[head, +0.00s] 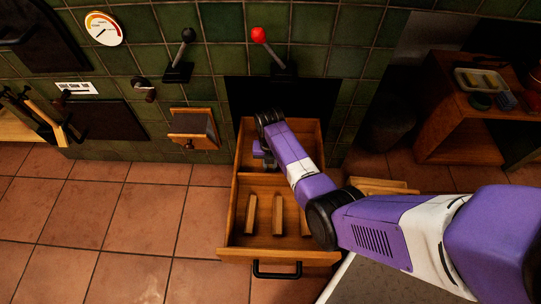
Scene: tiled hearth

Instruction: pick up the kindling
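Several sticks of kindling (278,214) lie side by side, lengthwise, in the front compartment of an open wooden drawer (225,232). The rightmost stick is partly covered by my arm. My gripper (262,158) is over the drawer's back compartment, behind the divider and away from the visible sticks. The wrist and arm hide much of that compartment. The fingertips are too small and covered to tell whether they are open or shut, or whether anything is between them.
A black handle (277,275) fronts the drawer. Behind it, a green tiled wall carries a red-knobbed lever (259,36), a black-knobbed lever (188,36) and a small wooden box (192,140). A wooden stand (445,135) is at right. Floor tiles (125,215) at left are clear.

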